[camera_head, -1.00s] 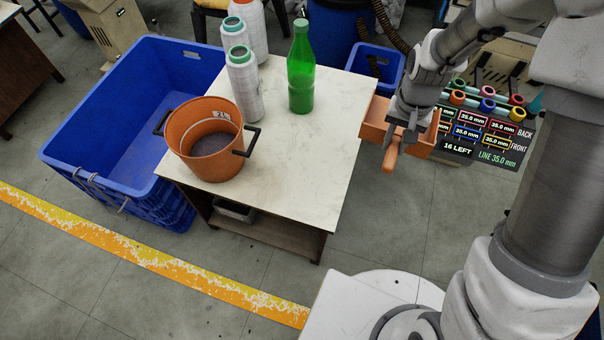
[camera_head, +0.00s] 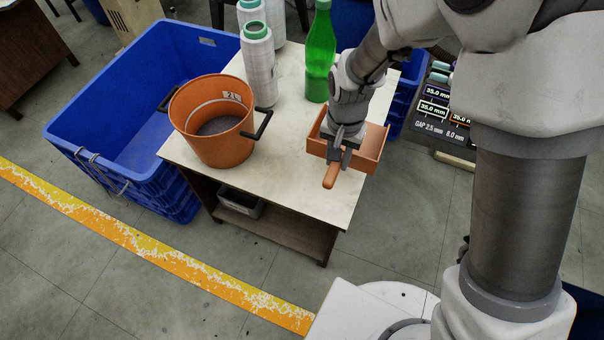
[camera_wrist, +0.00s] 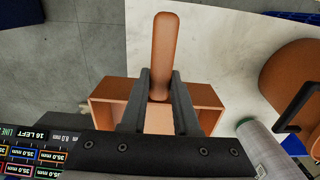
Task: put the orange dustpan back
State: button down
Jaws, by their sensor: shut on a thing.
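The orange dustpan (camera_head: 371,147) is held by my gripper (camera_head: 338,161) over the right front part of the white table (camera_head: 289,190). Its rounded handle (camera_head: 330,176) points toward the front of the table. In the wrist view the handle (camera_wrist: 165,45) rises between the two dark fingers of my gripper (camera_wrist: 158,88), with the dustpan's open box (camera_wrist: 207,103) behind them. I cannot tell whether the dustpan touches the tabletop.
An orange bucket (camera_head: 222,145) marked 2 L stands left on the table. White yarn cones (camera_head: 259,68) and a green bottle (camera_head: 319,60) stand behind. A large blue crate (camera_head: 122,100) is left of the table. A labelled panel (camera_head: 432,125) is at right.

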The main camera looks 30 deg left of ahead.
jog(key=s+a+f, duration=0.1)
jog(key=a, duration=0.1)
jog(key=s+a+f+b, duration=0.1)
jog(key=a+f, duration=0.1)
jog(key=a, duration=0.1)
jog(key=s+a+f+b, duration=0.1)
jog(key=a+f, duration=0.1)
jog(key=shift+s+a+f, duration=0.1)
jog(key=shift+s+a, duration=0.25)
jog(key=shift+f+b, duration=1.05)
jog(key=shift+f, duration=0.9)
jog(key=shift+f, duration=0.15)
jog(key=c, duration=0.7)
grip_release()
jog(key=shift+o, duration=0.2)
notch_tip(320, 180, up, 12)
jog(key=p, duration=0.4)
jog(key=shift+p, duration=0.3)
jog(key=shift+r, duration=0.2)
